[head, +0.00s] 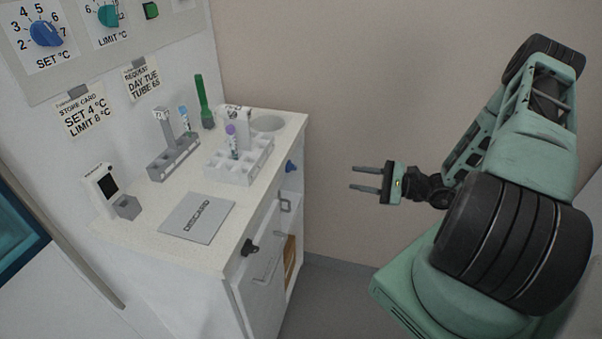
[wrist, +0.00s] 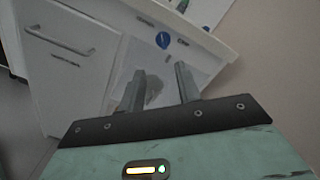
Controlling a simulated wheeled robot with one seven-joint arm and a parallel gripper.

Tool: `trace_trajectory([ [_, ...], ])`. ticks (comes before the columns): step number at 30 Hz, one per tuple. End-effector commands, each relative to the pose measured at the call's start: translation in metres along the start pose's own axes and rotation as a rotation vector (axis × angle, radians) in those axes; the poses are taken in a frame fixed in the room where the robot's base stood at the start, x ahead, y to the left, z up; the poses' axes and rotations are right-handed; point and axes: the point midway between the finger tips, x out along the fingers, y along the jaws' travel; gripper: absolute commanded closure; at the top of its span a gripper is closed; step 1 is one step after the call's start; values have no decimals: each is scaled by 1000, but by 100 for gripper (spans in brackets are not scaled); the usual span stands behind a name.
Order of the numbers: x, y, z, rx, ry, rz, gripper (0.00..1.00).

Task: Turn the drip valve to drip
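The drip valve appears to be the blue knob (head: 291,165) on the cabinet's right-hand face, just below the countertop edge. In the wrist view the blue knob (wrist: 163,40) sits between two small dark labels, too blurred to read with certainty. Which label it points to I cannot tell. My gripper (head: 351,178) is to the right of the cabinet in the head view, apart from the knob, with its fingers pointing left. In the wrist view my gripper (wrist: 159,68) has its two fingers spread with nothing between them, and the knob lies beyond the fingertips.
The countertop (head: 165,205) carries a grey DISCARD plate (head: 198,217), tube racks (head: 240,165) and a green tube (head: 203,102). The space between my gripper and the cabinet looks clear.

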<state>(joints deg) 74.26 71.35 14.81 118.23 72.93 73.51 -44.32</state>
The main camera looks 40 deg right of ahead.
Motion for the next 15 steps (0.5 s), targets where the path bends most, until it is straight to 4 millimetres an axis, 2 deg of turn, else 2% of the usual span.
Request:
trace_trajectory([
  [2,-2,0,-4,4,9,-24,66],
  [5,7,-2,-4,3,10,-28,66],
  [15,74,-3,-3,5,7,-22,66],
])
